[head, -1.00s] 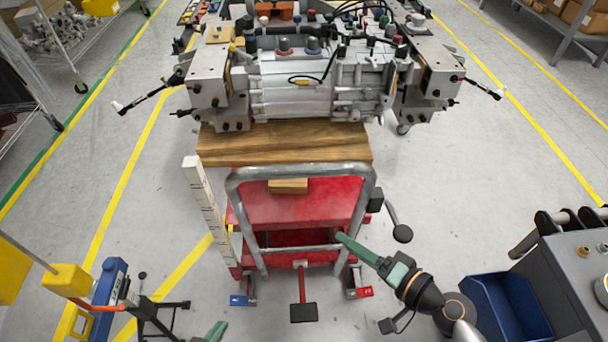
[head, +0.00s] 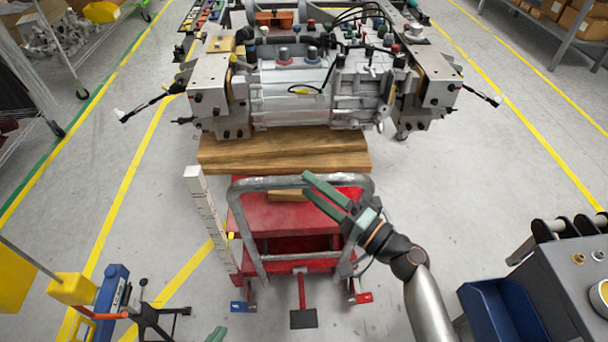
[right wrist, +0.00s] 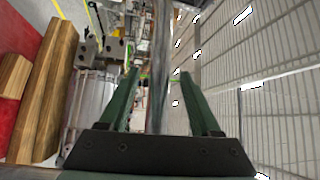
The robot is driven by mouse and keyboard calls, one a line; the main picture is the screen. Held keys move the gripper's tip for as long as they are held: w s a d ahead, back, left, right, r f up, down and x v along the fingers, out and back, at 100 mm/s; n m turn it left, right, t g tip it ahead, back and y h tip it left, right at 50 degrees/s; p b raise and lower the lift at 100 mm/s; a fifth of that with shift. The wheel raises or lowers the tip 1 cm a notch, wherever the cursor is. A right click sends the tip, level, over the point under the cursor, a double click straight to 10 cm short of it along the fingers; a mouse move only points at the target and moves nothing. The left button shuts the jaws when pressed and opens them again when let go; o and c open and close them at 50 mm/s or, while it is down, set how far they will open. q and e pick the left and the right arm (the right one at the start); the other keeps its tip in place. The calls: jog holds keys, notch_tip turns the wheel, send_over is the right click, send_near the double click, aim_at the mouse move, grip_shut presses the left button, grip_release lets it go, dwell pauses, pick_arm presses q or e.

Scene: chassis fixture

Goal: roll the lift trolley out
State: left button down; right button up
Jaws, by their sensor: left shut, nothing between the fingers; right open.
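The lift trolley (head: 262,218) is red with a grey tubular push handle (head: 262,184) at its near end, in the middle of the head view. Its front part lies under a wooden board (head: 285,152). My right gripper (head: 307,184) is open at the handle's top bar, right of its middle. In the right wrist view a grey tube (right wrist: 161,50) runs between the open fingers, apparently the handle; contact cannot be told. My left gripper (head: 217,334) shows only as a green tip at the bottom edge, shut and empty, apart from the trolley.
A grey drive assembly (head: 300,90) stands above the board, with metal brackets either side. A white ruled post (head: 207,215) stands at the trolley's left. A blue bin (head: 500,312) and dark cart (head: 575,270) are at right, a blue-and-yellow stand (head: 105,295) at lower left.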

jog(key=shift+x, duration=1.4)
jog(key=shift+c, duration=0.2)
grip_shut()
jog(key=shift+f, duration=0.1)
